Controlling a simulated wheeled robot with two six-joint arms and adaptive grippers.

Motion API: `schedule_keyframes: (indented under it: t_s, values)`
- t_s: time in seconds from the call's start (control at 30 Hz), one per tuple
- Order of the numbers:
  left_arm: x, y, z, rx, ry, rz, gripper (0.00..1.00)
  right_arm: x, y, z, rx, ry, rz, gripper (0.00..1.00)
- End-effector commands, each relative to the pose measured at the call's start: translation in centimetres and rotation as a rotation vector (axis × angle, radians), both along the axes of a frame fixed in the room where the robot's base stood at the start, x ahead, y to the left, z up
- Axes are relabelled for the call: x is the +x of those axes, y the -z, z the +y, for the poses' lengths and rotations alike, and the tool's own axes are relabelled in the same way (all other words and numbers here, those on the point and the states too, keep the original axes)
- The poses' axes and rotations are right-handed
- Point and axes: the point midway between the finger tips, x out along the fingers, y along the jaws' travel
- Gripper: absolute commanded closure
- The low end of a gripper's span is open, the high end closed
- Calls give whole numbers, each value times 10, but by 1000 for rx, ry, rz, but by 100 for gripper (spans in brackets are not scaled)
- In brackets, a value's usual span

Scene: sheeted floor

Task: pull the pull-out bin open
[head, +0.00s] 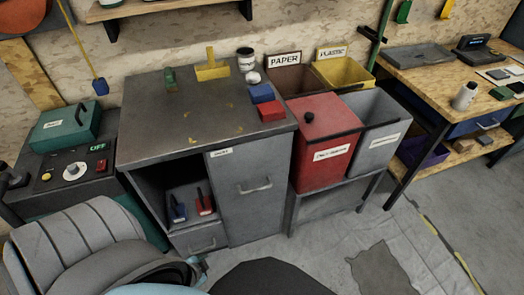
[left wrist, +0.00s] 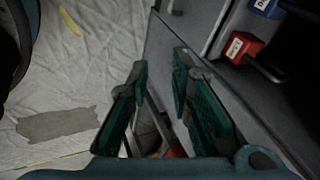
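The pull-out bin (head: 243,213) is the tall grey front with a white label and a bar handle (head: 255,187), on the right part of the grey cabinet. Its front looks flush with the cabinet in the head view. In the left wrist view the grey front (left wrist: 163,42) passes behind the fingers; the handle cannot be made out there. My left gripper (left wrist: 160,95) is open, with green finger pads apart and nothing seen held. In the head view a bluish part of it (head: 197,270) shows low in front of the cabinet. My right gripper is not in view.
An open compartment left of the bin holds blue (head: 178,209) and red (head: 204,204) tools, with a small drawer (head: 202,241) below. A red bin (head: 318,165) and grey bin (head: 372,150) stand right on a frame. The floor (head: 320,262) in front is clear.

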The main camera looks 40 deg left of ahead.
Motion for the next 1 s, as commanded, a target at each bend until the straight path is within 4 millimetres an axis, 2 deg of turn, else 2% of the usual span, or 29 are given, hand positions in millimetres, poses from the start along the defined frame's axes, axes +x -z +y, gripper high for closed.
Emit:
schedule_keyframes:
  t_s: [0.03,0.1,0.2,0.33,0.43,0.57,0.67,0.9,1.0]
  values:
    - [30,37,18,91,94,-77,80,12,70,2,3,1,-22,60]
    - [75,25,33,234,234,-195,80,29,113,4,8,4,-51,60]
    - [125,-7,29,421,405,-370,80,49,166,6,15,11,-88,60]
    - [158,-55,1,593,554,-568,80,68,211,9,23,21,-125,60]
    - [166,-85,-18,663,611,-665,80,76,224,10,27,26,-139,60]
    - [174,-104,-26,693,631,-710,80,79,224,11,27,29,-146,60]
    - [190,-106,-23,694,630,-714,80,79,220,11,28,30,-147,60]
    - [254,-97,-12,691,628,-714,80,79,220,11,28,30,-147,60]
    - [274,-93,-9,690,629,-711,80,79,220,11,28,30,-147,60]
